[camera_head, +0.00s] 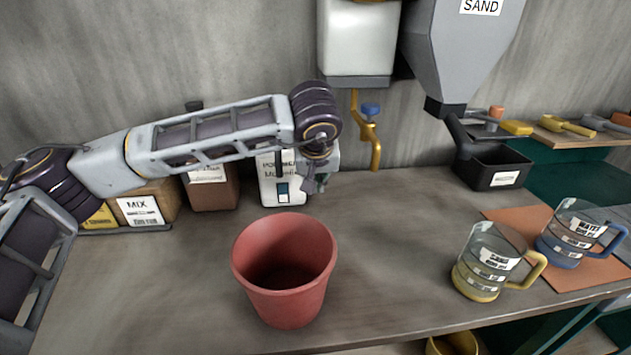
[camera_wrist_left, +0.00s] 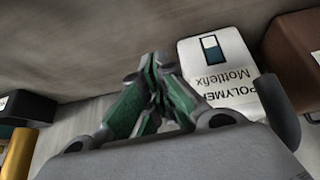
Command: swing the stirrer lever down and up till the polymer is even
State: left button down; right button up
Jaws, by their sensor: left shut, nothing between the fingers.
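The white polymer canister (camera_head: 269,183) stands at the back of the bench, behind the red bucket. Its small window (camera_head: 283,192) shows a pale band and a dark teal band. In the left wrist view the canister (camera_wrist_left: 234,85) appears upside down, with the same two-toned window (camera_wrist_left: 212,48). My left gripper (camera_head: 314,186) is just right of the canister, pointing down, shut and empty. Its green-padded fingers meet in the left wrist view (camera_wrist_left: 155,72). I cannot make out the stirrer lever; the gripper and wrist cover part of the canister's right side. My right gripper is out of view.
A red bucket (camera_head: 285,266) stands in front. A brown container (camera_head: 212,188) and MIX box (camera_head: 145,205) are left of the canister. A yellow pipe with a blue tap (camera_head: 370,128) hangs to its right. Two jugs (camera_head: 484,262) (camera_head: 575,235) stand right; the bench middle is clear.

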pick_arm(q)
jog(key=s+f+v, duration=0.1)
jog(key=v, duration=0.6)
jog(key=shift+s, duration=0.2)
jog(key=shift+d, duration=0.1)
